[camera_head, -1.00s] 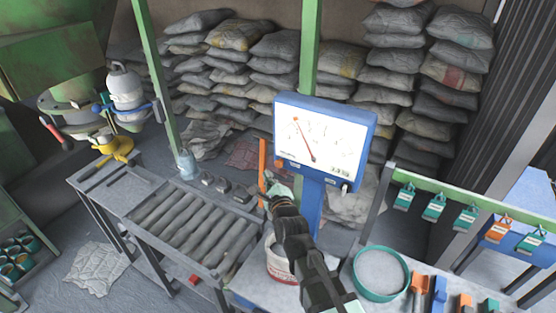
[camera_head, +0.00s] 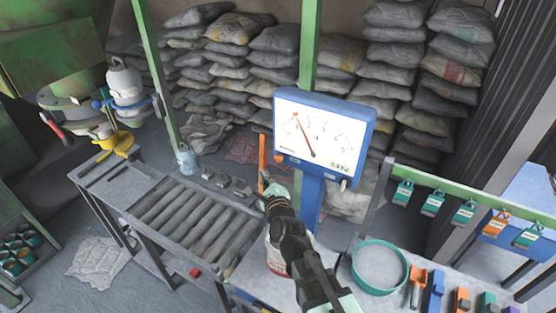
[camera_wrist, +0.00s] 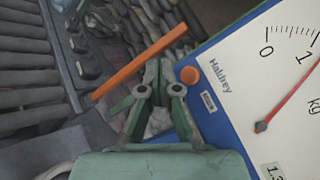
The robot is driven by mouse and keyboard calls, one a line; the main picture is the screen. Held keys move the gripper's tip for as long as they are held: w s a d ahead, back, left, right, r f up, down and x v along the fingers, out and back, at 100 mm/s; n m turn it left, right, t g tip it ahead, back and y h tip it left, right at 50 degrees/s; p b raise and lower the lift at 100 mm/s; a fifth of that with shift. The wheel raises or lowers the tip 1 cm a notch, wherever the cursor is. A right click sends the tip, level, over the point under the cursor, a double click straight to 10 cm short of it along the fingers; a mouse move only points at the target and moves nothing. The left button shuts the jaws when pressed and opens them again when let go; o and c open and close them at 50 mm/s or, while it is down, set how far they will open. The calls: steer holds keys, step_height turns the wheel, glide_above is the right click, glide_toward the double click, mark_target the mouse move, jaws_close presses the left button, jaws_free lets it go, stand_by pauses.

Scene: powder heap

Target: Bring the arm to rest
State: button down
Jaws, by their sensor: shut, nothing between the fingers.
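My gripper (camera_head: 272,187) is shut with nothing in it, just left of the blue scale's dial head (camera_head: 323,138). In the wrist view, my gripper (camera_wrist: 158,82) points past the dial (camera_wrist: 275,90), with its fingertips close together. An orange bar (camera_wrist: 140,62) passes behind the fingertips there. The same orange upright bar (camera_head: 262,153) shows left of the scale in the head view. I cannot tell whether the fingertips touch it. My arm reaches up from the bottom edge of the head view and hides part of a white tub (camera_head: 275,256).
A roller table (camera_head: 182,222) lies to the left, with dark weights (camera_head: 222,180) behind it. A teal-rimmed round sieve (camera_head: 379,267) and an orange scoop (camera_head: 417,286) are on the right bench. A rail with hanging clips (camera_head: 434,203) runs above. Stacked sacks (camera_head: 275,65) fill the back.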

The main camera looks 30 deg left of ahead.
steer(key=shift+w, duration=0.15)
steer(key=b, duration=0.1)
steer(key=w+b, duration=0.1)
steer(key=b, duration=0.1)
steer(key=w+b, duration=0.1)
steer(key=b, duration=0.1)
steer(key=shift+a+f, duration=0.25)
steer(key=shift+b, duration=0.95)
steer(key=b, duration=0.6)
steer(key=shift+s+d, duration=0.1)
steer(key=shift+d, duration=0.05)
steer(key=shift+s+d+r+b, duration=0.1)
steer(key=shift+s+r+b, duration=0.05)
steer(key=shift+s+b, duration=1)
steer(key=shift+s+d+r+b, duration=0.1)
steer(key=shift+s+b, duration=0.65)
steer(key=shift+b, duration=0.65)
